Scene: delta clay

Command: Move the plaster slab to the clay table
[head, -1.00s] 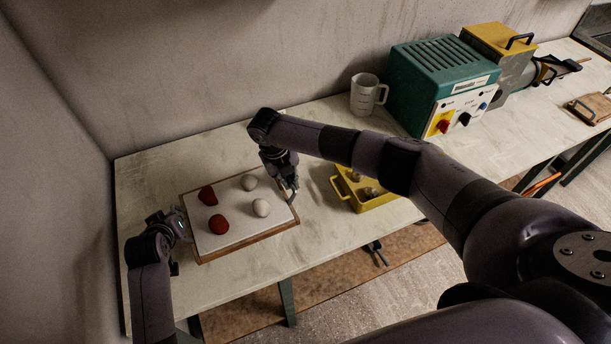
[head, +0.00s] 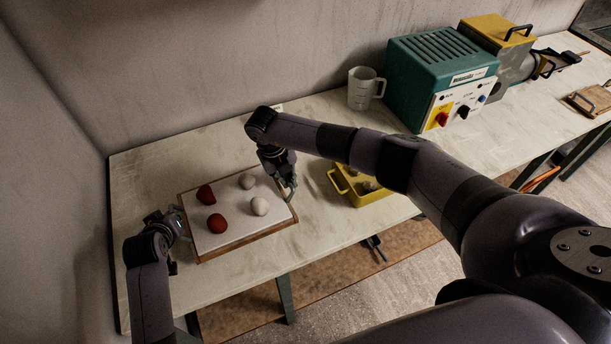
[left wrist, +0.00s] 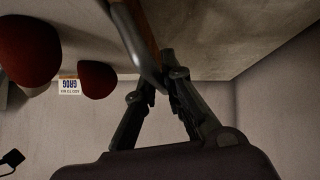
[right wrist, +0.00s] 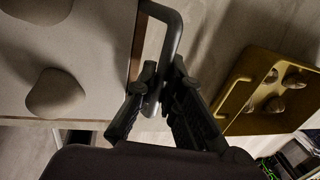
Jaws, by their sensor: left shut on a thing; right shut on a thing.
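The plaster slab (head: 232,225) is a white board with a brown wooden rim, at the left end of the table. Two red lumps (head: 217,223) and two pale lumps (head: 260,206) lie on it. My left gripper (head: 181,226) is at its left side; the left wrist view shows the fingers (left wrist: 160,88) shut on a dark bar handle (left wrist: 137,45). My right gripper (head: 291,190) is at its right side; the right wrist view shows the fingers (right wrist: 158,90) shut on another bar handle (right wrist: 172,40). Whether the slab touches the table is hard to tell.
A yellow tray (head: 372,200) with several lumps stands just right of the slab. A measuring jug (head: 362,90) and a green machine with knobs (head: 430,75) stand behind. Walls border the table at the left and back. Bare tabletop (head: 330,235) lies in front of the tray.

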